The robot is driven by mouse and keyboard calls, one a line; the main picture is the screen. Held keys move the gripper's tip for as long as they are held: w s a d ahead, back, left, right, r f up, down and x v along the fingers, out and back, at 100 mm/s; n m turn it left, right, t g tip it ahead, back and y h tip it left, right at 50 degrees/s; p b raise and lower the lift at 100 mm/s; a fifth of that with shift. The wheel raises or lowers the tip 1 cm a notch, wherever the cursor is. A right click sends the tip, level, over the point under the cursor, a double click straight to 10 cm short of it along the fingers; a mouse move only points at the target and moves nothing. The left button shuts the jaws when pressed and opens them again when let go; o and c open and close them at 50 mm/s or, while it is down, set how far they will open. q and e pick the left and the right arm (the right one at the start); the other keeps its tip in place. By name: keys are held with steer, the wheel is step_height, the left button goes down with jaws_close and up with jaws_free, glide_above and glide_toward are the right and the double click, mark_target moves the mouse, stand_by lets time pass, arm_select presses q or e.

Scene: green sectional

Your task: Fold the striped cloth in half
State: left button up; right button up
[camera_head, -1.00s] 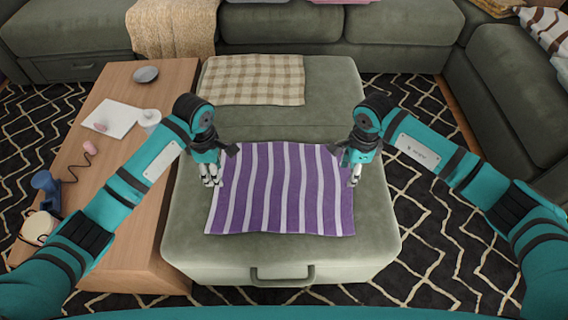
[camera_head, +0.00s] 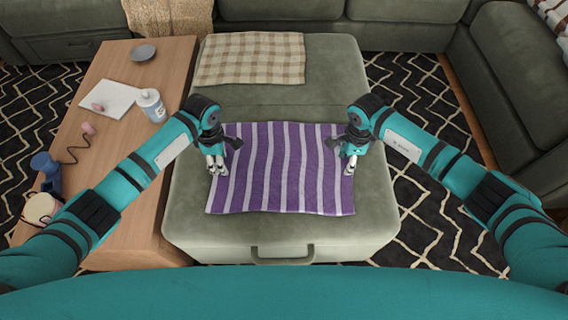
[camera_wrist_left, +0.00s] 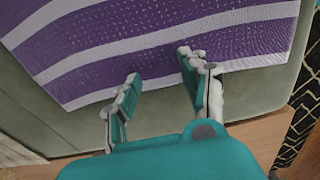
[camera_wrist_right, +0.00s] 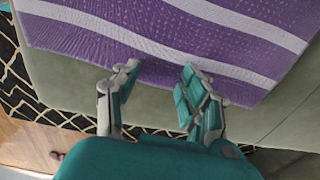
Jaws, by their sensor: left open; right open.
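The purple and white striped cloth (camera_head: 283,172) lies spread flat on the green ottoman (camera_head: 300,240). No fold shows in the cloth. I cannot tell whether the fingers touch it.
A checked beige cloth (camera_head: 250,58) lies at the back of the ottoman. A wooden table (camera_head: 140,215) on the left holds a white bottle (camera_head: 151,105), a grey bowl (camera_head: 143,52), a blue object (camera_head: 45,168) and a white mug-like item (camera_head: 40,207). Patterned rug lies to the right.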

arm_select(q)
steer(key=shift+f, duration=0.15)
arm_select(e)
steer(key=shift+f, duration=0.15)
arm_select(q)
steer(key=shift+s+f, duration=0.1)
jaws_close()
arm_select(e)
steer(key=shift+s+f, duration=0.1)
jaws_close()
arm_select(q)
steer(key=shift+s, duration=0.1)
arm_select(e)
steer(key=shift+d, duration=0.1)
